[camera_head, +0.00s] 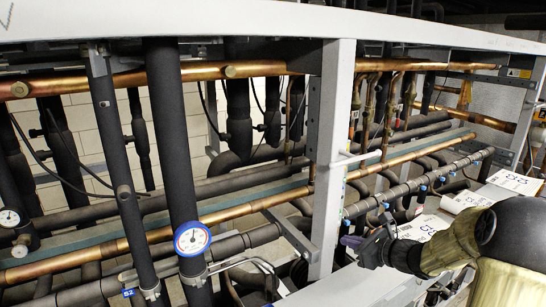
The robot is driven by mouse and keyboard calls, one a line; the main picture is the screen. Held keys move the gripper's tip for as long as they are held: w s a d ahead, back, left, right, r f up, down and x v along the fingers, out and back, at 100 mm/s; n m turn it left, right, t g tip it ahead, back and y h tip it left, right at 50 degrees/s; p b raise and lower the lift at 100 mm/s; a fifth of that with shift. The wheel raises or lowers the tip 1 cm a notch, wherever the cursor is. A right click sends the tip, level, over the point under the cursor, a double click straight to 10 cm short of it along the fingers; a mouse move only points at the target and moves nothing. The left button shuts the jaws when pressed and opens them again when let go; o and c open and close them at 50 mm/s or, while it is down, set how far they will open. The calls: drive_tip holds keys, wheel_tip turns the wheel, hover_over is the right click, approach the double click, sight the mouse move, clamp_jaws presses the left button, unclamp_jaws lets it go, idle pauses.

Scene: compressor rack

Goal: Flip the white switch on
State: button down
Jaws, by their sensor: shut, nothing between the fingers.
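My gripper (364,250), dark and seen from behind, reaches in from the lower right beside the grey-white upright post (330,150). It is shut and holds nothing that I can see. Its fingertips are small and partly hidden by its own body. I cannot make out the white switch in this view. It may be hidden behind my gripper and arm or be too small to tell. A small purple part (352,241) shows right at the gripper's tip. I cannot tell whether they touch.
Copper pipes (240,69) and black insulated pipes (178,150) fill the rack. White labels (515,182) lie at right. A white beam (250,20) crosses the top.

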drive_tip(key=s+a+f+n+g+h, duration=0.1)
drive_tip(key=s+a+f+n+g, duration=0.55)
drive_tip(key=s+a+n, duration=0.4)
drive_tip(key=s+d+n+g+h, duration=0.15)
drive_tip(key=s+n+h, duration=0.55)
drive_tip(key=s+n, duration=0.9)
drive_tip(key=s+b+x, duration=0.1)
drive_tip(key=b+x, duration=0.9)
drive_tip(key=shift+s+f+n+g, duration=0.3)
drive_tip(key=shift+f+n+g, duration=0.15)
drive_tip(key=shift+f, duration=0.15)
drive_tip(key=shift+s+a, duration=0.1)
